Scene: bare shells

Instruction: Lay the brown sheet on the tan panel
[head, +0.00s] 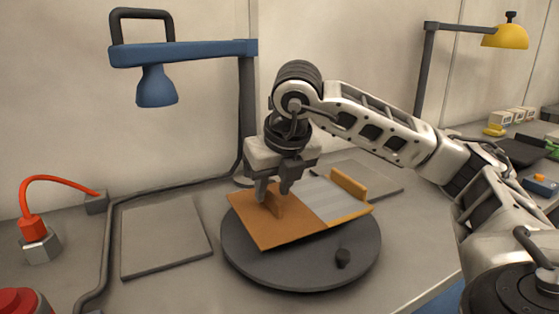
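The brown sheet (262,232) is a flat orange-brown plate with a small upright fin. It lies over the left part of a panel on the round turntable. My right gripper (273,192) comes down from above with its fingers on both sides of the fin, and looks shut on it. The tan panel (352,215) shows only as a tan edge at the right of the sheet, next to a ribbed grey surface. The brown sheet's front edge lines up with it. Whether a small gap is left under the sheet is hard to tell. My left gripper is not in view.
The dark turntable (295,275) carries a small black knob (342,258). A flat grey plate (165,237) lies to the left. A blue lamp (185,55) stands behind. A red-hosed fitting (38,240) is at far left. Another grey plate (375,180) lies behind right.

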